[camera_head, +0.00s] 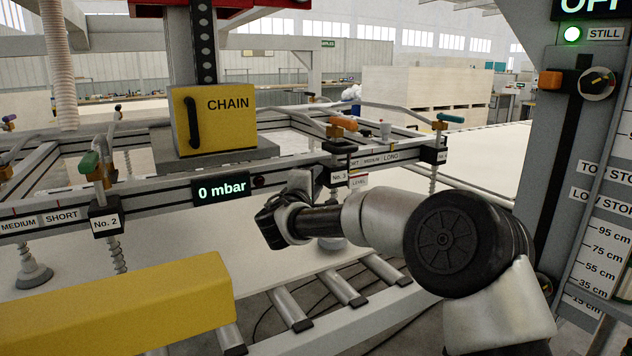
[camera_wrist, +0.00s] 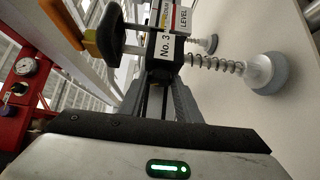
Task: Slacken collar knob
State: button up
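The black collar block labelled No. 3 (camera_head: 338,148) sits on the front rail of the lifting frame. In the wrist view the No. 3 block (camera_wrist: 164,48) is straight ahead of my gripper. A spring stem with a grey suction cup (camera_wrist: 268,72) extends from it, and an orange handle (camera_wrist: 91,43) with a black part is on its other side. My gripper (camera_head: 300,182) is just below and left of the block in the head view. Its fingers (camera_wrist: 168,92) point at the block. Their gap and any contact are unclear.
A yellow CHAIN box (camera_head: 216,118) stands above the frame, with a 0 mbar display (camera_head: 221,188) on the rail. A yellow beam (camera_head: 120,305) and rollers (camera_head: 340,287) lie below. A grey column (camera_head: 553,130) stands at right. A red gauge panel (camera_wrist: 22,95) shows in the wrist view.

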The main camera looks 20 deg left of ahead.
jog(key=c, duration=0.3)
jog(key=shift+r, duration=0.1)
jog(key=shift+c, duration=0.2)
jog(key=shift+r, duration=0.1)
jog(key=n+g+p, duration=0.1)
jog(key=p, duration=0.4)
jog(key=r+n+g+h+p, duration=0.1)
jog(key=g+p, duration=0.1)
jog(key=p, duration=0.4)
jog(key=n+g+h+p, duration=0.1)
jog(key=n+p, duration=0.1)
jog(key=p, duration=0.3)
jog(key=shift+w+a+r+g, duration=0.15)
jog(key=shift+g, duration=0.25)
jog(key=shift+p, duration=0.35)
jog(key=o, duration=1.1)
jog(key=shift+c, duration=0.2)
